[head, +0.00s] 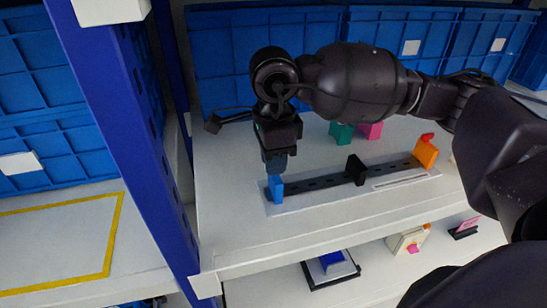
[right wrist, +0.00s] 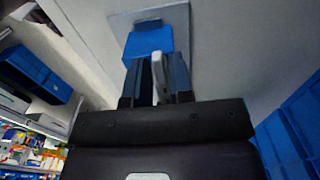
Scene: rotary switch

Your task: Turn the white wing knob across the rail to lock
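My right gripper (head: 276,165) points down at the left end of a dark slotted rail (head: 320,181), just above a blue block (head: 275,188). In the right wrist view my gripper's two dark fingers (right wrist: 157,72) stand on either side of a thin white upright piece (right wrist: 158,75), which looks like the white wing knob. The white piece is close to both fingers, but I cannot tell whether they press on it. The blue block (right wrist: 148,42) lies just beyond the fingertips. The white knob is hidden in the head view. My left gripper is not in view.
A black block (head: 355,170) and an orange block (head: 425,152) with a red top stand along the rail. Green (head: 341,133) and pink (head: 371,130) blocks are behind. A blue shelf post (head: 135,130) rises on the left; blue crates (head: 240,60) line the back.

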